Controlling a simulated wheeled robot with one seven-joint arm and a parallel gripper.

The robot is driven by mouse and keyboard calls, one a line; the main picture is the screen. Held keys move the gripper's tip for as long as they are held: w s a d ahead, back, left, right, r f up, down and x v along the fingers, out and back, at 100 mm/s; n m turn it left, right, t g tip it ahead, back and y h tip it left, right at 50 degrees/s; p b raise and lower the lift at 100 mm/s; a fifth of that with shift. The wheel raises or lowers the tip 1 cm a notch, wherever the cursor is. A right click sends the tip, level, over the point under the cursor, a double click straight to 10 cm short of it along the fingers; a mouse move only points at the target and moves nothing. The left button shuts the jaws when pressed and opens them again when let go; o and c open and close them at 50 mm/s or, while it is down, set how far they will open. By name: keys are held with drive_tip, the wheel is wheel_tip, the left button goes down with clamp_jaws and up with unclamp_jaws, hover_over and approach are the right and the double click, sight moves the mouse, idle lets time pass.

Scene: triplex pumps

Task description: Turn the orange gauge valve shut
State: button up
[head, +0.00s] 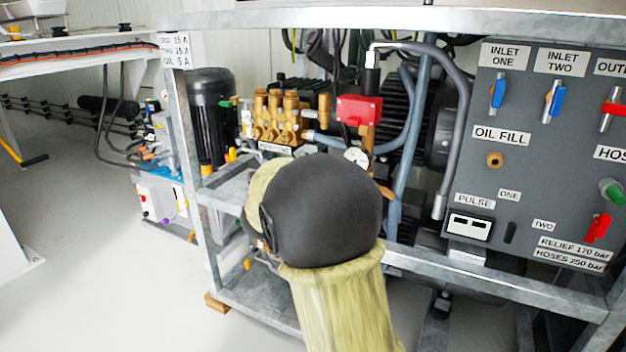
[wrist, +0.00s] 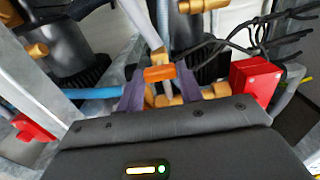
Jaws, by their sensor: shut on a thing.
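The orange gauge valve handle (wrist: 160,73) shows in the wrist view, lying crosswise between the two purple fingers of my gripper (wrist: 160,90). The fingers are shut on it, one at each side. The body of my gripper hides the lower part of the valve. In the head view my arm covers the gripper and most of the valve. A round white gauge (head: 357,157) shows just above my arm there, with a small orange-brown piece (head: 386,193) to its right; I cannot tell whether that is part of the handle.
Brass pump fittings (head: 278,115) and a red box (head: 359,110) stand behind my arm; the red box also shows in the wrist view (wrist: 255,80). Grey hoses and galvanised frame bars (head: 450,262) are close by. A labelled control panel (head: 545,190) stands at the right.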

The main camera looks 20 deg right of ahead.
drive_tip(key=shift+f, duration=0.1)
idle(0.3)
drive_tip(key=o, duration=1)
drive_tip(key=shift+s, duration=0.1)
drive_tip(key=p+v, duration=0.6)
drive_tip(key=v, duration=1.1)
drive_tip(key=shift+s+a, duration=0.1)
drive_tip(key=shift+a, duration=0.05)
